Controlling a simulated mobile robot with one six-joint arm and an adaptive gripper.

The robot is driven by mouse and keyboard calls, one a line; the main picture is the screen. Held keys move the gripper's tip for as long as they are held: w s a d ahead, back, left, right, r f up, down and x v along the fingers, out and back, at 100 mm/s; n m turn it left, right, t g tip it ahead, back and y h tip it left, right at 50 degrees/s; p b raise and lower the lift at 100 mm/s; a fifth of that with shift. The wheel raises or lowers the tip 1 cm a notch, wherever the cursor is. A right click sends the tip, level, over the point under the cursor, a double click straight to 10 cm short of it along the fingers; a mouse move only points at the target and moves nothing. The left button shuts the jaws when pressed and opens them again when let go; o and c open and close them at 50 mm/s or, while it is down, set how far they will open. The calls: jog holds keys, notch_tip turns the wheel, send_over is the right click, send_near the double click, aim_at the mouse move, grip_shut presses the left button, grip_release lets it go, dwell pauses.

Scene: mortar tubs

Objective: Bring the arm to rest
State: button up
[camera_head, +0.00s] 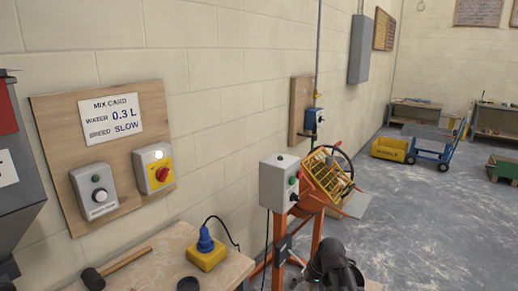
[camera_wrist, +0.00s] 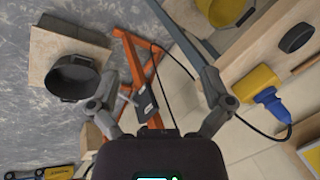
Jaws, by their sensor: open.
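My gripper (camera_wrist: 157,85) is open, with its two grey fingers spread apart and nothing between them in the wrist view. Below it the orange mixer stand (camera_wrist: 128,55) and the floor show. In the head view the dark end of my arm (camera_head: 335,265) is at the bottom, right of the workbench and in front of the orange mixer (camera_head: 325,175). The fingers cannot be made out there.
The workbench (camera_head: 150,270) holds a mallet (camera_head: 125,262) and a yellow box with a blue plug (camera_head: 206,250). A black tub (camera_wrist: 72,85) stands left of my gripper in the wrist view.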

jog(key=s+d+g+h+p, duration=0.1)
jog(key=s+d+h, duration=0.1)
jog(key=s, duration=0.6)
jog(key=shift+s+d+r+m+h, duration=0.2)
jog(key=shift+d+r+m+h, duration=0.15)
jog(key=shift+h, duration=0.55)
jog(key=shift+a, duration=0.1)
dwell(1.0)
